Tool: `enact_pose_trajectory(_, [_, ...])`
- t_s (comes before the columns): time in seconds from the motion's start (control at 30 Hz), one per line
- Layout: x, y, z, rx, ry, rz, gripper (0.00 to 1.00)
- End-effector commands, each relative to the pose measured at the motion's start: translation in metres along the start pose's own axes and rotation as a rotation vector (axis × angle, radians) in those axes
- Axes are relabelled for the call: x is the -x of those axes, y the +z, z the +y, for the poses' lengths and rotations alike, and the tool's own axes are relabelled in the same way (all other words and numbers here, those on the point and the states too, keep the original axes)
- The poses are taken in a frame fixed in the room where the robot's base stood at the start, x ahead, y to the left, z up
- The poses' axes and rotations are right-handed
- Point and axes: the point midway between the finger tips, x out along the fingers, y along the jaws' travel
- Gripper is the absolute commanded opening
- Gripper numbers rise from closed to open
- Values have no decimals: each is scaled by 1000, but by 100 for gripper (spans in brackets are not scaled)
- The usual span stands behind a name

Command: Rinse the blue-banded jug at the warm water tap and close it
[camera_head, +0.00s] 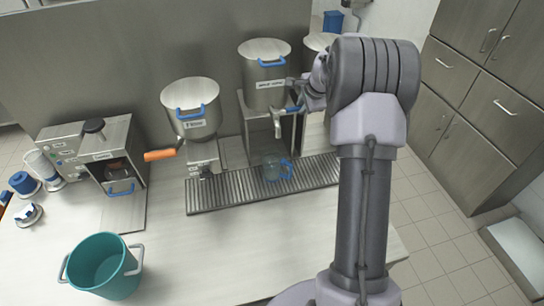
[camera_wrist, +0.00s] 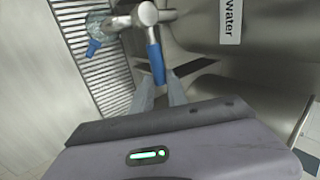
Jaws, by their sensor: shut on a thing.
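The clear jug with blue parts (camera_head: 272,166) stands on the slatted drip tray (camera_head: 232,193) below a steel water tank (camera_head: 264,85). It also shows in the wrist view (camera_wrist: 97,24), partly hidden by the tap (camera_wrist: 122,20). My gripper (camera_head: 297,97) is at the tap's blue lever, high above the jug. In the wrist view my gripper's fingers (camera_wrist: 161,92) are shut on the lower end of the blue lever (camera_wrist: 154,58). The tank's label (camera_wrist: 231,18) reads "water" there; the rest is cut off. I cannot tell whether water is flowing.
Another steel vessel (camera_head: 320,41) is partly behind my arm. A teal bucket (camera_head: 104,264) stands at the front left. A coffee-type machine (camera_head: 110,155) is at the left. The front middle counter is clear.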

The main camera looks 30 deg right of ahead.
Motion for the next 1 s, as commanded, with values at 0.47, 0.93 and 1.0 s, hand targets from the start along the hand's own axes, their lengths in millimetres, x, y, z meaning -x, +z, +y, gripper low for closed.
enact_pose_trajectory(0.47, [-1, -1, -4, 26, -6, -14, 44])
enact_pose_trajectory(0.93, [62, -2, -5, 25, -8, -12, 44])
enact_pose_trajectory(1.0, [83, -2, -5, 24, -8, -13, 44])
